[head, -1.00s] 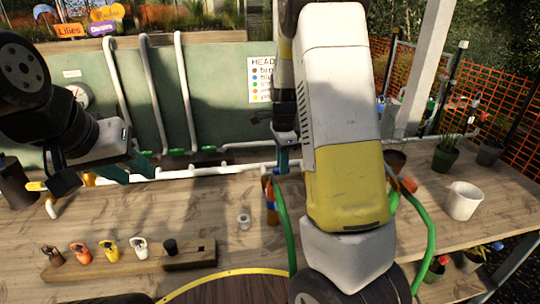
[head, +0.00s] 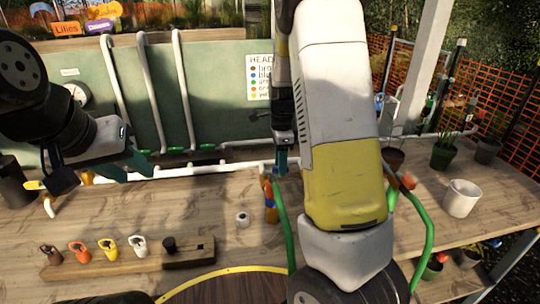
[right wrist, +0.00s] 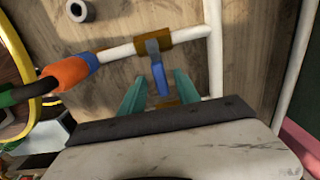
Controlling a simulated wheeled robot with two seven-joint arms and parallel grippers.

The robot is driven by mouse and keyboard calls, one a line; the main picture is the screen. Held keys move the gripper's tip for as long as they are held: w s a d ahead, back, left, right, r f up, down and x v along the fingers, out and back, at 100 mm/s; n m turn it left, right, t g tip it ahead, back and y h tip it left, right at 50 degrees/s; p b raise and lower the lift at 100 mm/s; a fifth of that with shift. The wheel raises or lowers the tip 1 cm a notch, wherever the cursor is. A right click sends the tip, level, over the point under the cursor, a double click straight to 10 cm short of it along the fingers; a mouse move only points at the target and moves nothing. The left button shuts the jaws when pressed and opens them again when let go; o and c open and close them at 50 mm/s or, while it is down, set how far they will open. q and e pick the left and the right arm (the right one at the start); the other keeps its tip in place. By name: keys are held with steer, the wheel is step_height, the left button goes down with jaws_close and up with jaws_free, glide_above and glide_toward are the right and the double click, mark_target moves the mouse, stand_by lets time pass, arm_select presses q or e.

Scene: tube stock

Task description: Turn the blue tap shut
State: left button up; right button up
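The blue tap lever (right wrist: 159,77) shows in the right wrist view, below its brass body (right wrist: 182,37) on a white pipe (right wrist: 118,52). My right gripper (right wrist: 160,90) is open, with one teal finger on each side of the lever. Whether either finger touches it I cannot tell. In the head view my right gripper (head: 281,161) points down at the pipework at the back of the bench, and the lever is hidden there. My left gripper (head: 127,166) is open and empty near the yellow tap (head: 35,185) at the left.
A green hose (head: 283,232) with orange and blue fittings (head: 270,200) runs near the right gripper. A wooden rack (head: 190,259) with several coloured clips lies at front left. A small grey ring (head: 242,219) and a white pot (head: 461,198) stand on the bench (head: 205,212).

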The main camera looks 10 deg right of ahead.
steer(key=shift+r, duration=0.1)
step_height(320, 180, up, 7)
steer(key=shift+f, duration=0.1)
steer(key=shift+r, duration=0.45)
steer(key=shift+s+r, duration=0.15)
steer(key=s+a+r+n+t, duration=0.1)
steer(key=s+r+n+t, duration=0.1)
steer(key=s+n, duration=0.4)
steer(key=s+a+r+n+t+y, duration=0.1)
steer(key=s+a+r+n+t, duration=0.1)
steer(key=s+r+n, duration=0.3)
steer(key=s+a+r+n+t+y, duration=0.1)
steer(key=s+a+r+n+t, duration=0.1)
steer(key=s+n, duration=0.6)
steer(key=s+r, duration=0.1)
steer(key=s, duration=0.2)
steer(key=shift+a+r, duration=0.15)
steer(key=shift+r, duration=0.25)
